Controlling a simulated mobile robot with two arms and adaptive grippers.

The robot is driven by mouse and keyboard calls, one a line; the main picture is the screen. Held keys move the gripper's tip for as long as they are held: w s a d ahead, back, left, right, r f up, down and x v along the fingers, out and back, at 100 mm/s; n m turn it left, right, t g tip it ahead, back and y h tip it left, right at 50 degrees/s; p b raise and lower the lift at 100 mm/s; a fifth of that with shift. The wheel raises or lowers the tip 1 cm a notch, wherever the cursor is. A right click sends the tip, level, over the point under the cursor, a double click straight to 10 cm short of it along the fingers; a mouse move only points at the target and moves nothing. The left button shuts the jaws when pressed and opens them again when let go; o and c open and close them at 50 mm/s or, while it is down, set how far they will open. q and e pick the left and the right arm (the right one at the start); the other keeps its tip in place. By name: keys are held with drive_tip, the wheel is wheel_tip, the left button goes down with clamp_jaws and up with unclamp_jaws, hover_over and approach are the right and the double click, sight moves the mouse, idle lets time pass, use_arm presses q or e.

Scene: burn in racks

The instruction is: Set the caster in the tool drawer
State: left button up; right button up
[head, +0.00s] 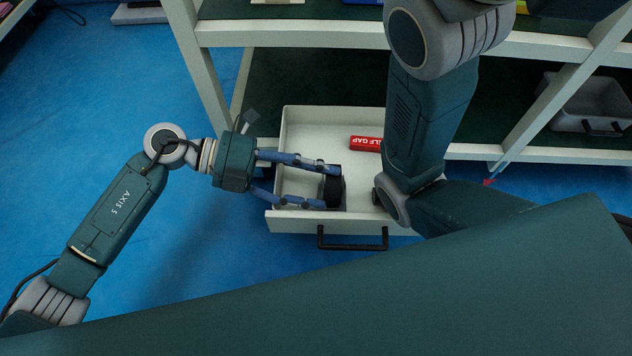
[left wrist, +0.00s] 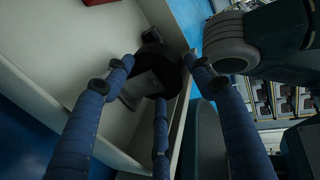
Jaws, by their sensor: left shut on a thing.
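The caster (head: 334,191) is a dark wheel with a grey bracket; it also shows between the fingers in the left wrist view (left wrist: 158,66). My left gripper (head: 330,186) is shut on it. The tool drawer (head: 290,222) is white, pulled open, with a black handle on its front. The gripper reaches in over the drawer's left side and holds the caster inside the drawer outline, near the front. I cannot tell whether the caster touches the drawer floor. My right gripper is not in view; my right arm covers the drawer's right part.
A red block (head: 366,143) with white lettering lies toward the back of the drawer. White-framed shelving (head: 300,35) with dark green decks stands behind and over the drawer. A grey bin (head: 590,100) sits on the lower deck at right. Blue floor at left is mostly clear.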

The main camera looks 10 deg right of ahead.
use_arm(q)
drive_tip(key=shift+f, duration=0.15)
drive_tip(key=o, duration=1.1)
drive_tip(key=shift+f, duration=0.1)
drive_tip(key=shift+o, duration=0.2)
